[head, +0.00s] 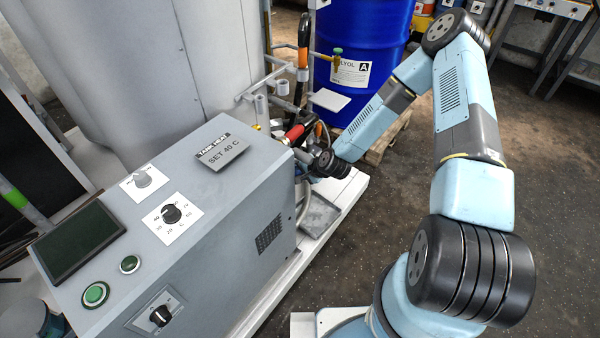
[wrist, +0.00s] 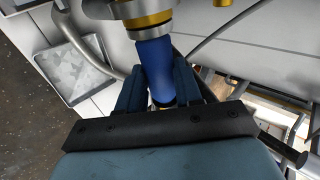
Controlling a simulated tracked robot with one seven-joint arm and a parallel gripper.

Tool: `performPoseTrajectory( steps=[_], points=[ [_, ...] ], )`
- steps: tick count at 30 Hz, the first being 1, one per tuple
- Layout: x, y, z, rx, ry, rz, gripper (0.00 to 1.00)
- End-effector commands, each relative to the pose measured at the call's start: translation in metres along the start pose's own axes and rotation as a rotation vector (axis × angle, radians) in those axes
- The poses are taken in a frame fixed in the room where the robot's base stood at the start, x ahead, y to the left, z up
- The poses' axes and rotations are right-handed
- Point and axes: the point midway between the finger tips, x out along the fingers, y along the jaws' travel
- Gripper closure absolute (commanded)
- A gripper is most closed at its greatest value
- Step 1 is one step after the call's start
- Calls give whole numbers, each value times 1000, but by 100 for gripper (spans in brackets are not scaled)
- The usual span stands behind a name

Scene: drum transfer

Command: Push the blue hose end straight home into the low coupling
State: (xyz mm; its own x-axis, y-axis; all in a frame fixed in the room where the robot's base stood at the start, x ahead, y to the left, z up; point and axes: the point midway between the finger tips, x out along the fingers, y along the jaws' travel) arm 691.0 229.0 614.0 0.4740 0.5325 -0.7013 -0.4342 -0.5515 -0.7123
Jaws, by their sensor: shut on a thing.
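In the wrist view the blue hose end (wrist: 156,68) stands between the two fingers of my gripper (wrist: 161,85), which is shut on it. The far end of the blue piece meets a metal coupling (wrist: 143,22) with a gold ring. I cannot tell how deep the hose end sits in it. In the head view my arm reaches behind the grey control cabinet (head: 210,200). The fingers, the hose end and the coupling are mostly hidden there by the cabinet and my wrist.
A blue drum (head: 368,50) with a white label stands on a pallet behind my wrist. A red-handled part (head: 294,133) and pipework are close to my wrist. In the wrist view a grey tray (wrist: 72,60) and a pale curved hose (wrist: 100,50) lie at left. Open floor is at right.

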Motion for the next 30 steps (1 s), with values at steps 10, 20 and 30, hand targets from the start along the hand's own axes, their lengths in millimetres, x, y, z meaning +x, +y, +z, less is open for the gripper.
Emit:
performPoseTrajectory(
  steps=[10, 20, 30],
  points=[
    [1, 0, 12, -5, -20, 1, 43],
    [0, 0, 14, -5, -24, 3, 36],
    [-42, -1, 8, -5, -17, 1, 36]
  ],
)
